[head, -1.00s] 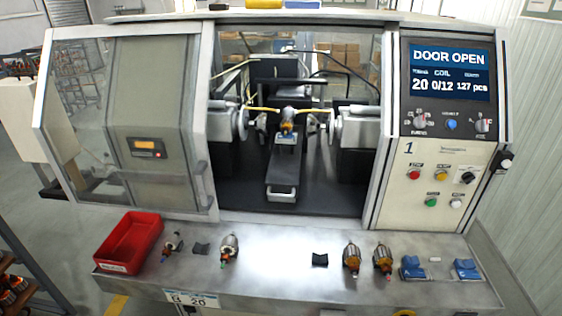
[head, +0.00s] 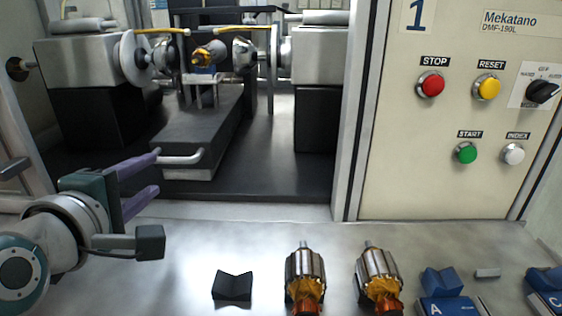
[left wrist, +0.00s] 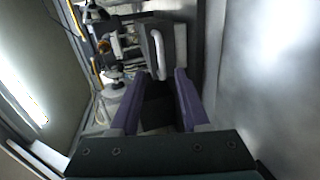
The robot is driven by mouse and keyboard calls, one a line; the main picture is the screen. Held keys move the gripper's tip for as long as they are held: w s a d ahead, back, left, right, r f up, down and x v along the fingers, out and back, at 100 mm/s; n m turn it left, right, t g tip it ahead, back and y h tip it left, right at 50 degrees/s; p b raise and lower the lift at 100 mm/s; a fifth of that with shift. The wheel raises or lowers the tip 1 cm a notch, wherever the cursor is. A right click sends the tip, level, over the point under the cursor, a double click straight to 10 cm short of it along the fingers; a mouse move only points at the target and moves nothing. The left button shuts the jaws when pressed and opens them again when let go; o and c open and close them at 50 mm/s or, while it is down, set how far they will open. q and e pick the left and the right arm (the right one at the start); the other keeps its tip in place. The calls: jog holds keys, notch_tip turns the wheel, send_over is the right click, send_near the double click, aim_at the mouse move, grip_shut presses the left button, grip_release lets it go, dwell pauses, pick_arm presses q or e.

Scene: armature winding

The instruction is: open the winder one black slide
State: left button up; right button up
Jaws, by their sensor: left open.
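The black slide (head: 195,135) lies on the floor of the winder, inside the open doorway. Its pale metal handle (head: 183,159) sticks out at the slide's front. An armature (head: 208,54) is at the winding heads above the slide's rear. My left gripper (head: 156,174) is open, its purple fingers pointing at the handle from the left. In the left wrist view the handle (left wrist: 154,54) stands just beyond the fingertips, in line with the gap between them. I see nothing held in the fingers. My right gripper is not in view.
On the steel shelf (head: 250,240) stand an empty black V-block (head: 232,286), two armatures (head: 305,275) and blue holders (head: 442,282). The button panel (head: 450,110) and the door post (head: 352,110) bound the opening on the right. The shelf's middle is clear.

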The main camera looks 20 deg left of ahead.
aim_at(174, 161)
pick_arm(q)
jog(key=shift+n, duration=0.3)
jog(key=b+x, duration=0.2)
jog(key=x, duration=0.1)
jog(key=b+x, duration=0.5)
jog(key=x, duration=0.1)
jog(key=shift+w+a+f+b, duration=0.1)
jog(key=shift+w+f+b, duration=0.05)
jog(key=shift+f+b, duration=0.25)
jog(key=shift+w+a+r+b, duration=0.15)
jog(key=shift+w+b, duration=0.15)
jog(key=shift+w, duration=0.25)
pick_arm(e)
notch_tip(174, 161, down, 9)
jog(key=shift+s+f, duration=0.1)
pick_arm(q)
grip_shut()
